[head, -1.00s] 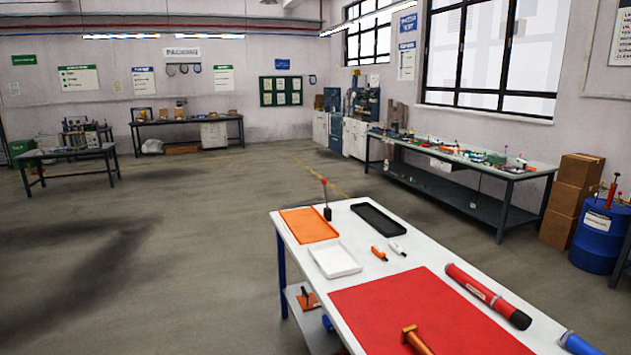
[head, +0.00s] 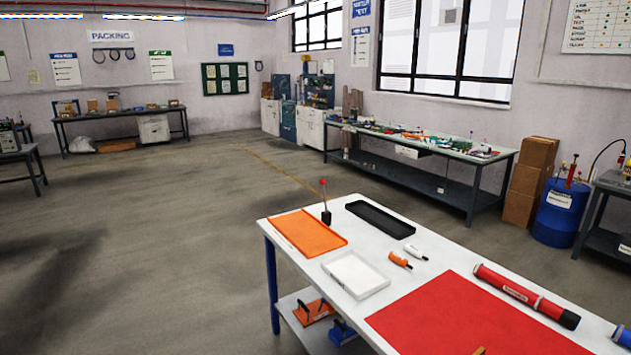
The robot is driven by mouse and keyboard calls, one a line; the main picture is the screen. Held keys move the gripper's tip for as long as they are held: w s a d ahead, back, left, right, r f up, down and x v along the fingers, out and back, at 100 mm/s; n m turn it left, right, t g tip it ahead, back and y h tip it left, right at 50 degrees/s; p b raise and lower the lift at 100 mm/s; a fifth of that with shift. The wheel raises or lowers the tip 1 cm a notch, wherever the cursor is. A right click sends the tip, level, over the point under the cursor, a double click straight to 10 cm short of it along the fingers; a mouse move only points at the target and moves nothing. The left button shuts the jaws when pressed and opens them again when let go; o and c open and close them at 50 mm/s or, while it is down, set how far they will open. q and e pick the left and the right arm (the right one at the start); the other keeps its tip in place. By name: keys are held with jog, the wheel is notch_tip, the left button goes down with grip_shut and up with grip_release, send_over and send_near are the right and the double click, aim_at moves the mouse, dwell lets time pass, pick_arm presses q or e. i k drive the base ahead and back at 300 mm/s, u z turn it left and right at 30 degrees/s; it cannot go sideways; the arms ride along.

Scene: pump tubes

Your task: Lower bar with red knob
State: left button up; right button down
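A thin upright bar (head: 324,198) with a red knob (head: 323,181) on top rises from a small black block (head: 326,217). It stands at the far end of the white table (head: 330,238), between the orange tray and the black tray. The bar looks nearly vertical. It is small in the head view, so how it joins the block cannot be told. Neither of my grippers is in view.
The table holds an orange tray (head: 330,243), white tray (head: 383,280), black tray (head: 407,234), red mat (head: 470,325) and red tube (head: 515,290). A workbench (head: 510,156), boxes (head: 545,150) and blue drum (head: 553,232) stand behind. The floor left is clear.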

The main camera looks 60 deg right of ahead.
aim_at(322, 183)
jog(key=z, duration=0.55)
jog(key=i, duration=0.8)
jog(key=z, duration=0.85)
